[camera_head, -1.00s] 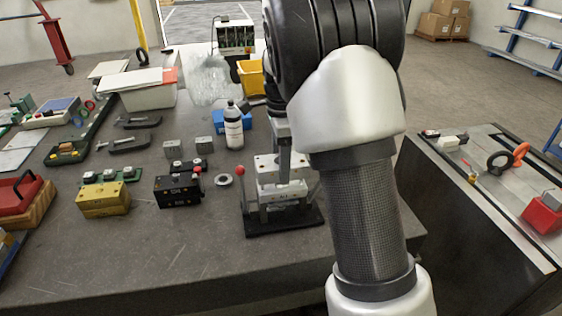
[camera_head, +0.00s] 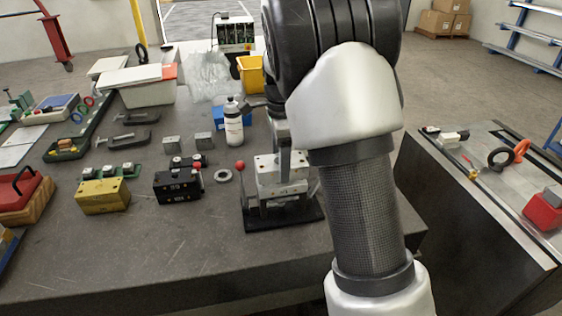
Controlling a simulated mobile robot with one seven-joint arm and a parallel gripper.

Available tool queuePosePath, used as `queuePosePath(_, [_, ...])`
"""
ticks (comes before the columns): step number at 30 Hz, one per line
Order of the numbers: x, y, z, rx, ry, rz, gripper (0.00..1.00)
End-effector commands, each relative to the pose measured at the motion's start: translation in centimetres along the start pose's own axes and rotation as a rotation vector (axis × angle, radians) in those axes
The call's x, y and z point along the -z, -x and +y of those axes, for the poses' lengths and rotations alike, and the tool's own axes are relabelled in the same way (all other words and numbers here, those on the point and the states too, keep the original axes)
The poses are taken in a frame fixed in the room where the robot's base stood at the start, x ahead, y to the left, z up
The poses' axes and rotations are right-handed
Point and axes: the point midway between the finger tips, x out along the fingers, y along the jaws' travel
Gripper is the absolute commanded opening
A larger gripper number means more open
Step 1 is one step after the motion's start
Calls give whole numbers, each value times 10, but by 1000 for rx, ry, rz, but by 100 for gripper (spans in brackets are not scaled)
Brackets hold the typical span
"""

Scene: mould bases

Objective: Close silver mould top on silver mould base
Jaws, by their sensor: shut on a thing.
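The silver mould top (camera_head: 268,171) is a pale metal block at the middle of the view, with dark holes in its upper face. It is over the silver mould base (camera_head: 284,191), which sits on a black plate fixture with a red-knobbed lever. The two blocks look lined up and very close; I cannot tell if they fully touch. My gripper (camera_head: 284,152) comes down from above and is shut on the mould top. Only part of a grey finger shows.
A white bottle (camera_head: 233,125) stands behind. The table front is clear.

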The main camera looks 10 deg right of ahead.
Motion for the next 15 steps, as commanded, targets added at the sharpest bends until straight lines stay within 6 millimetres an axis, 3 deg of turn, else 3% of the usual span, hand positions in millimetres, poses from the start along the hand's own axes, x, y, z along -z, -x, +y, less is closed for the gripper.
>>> queuePosePath(15, [0,-7,0,2,0,0,3])
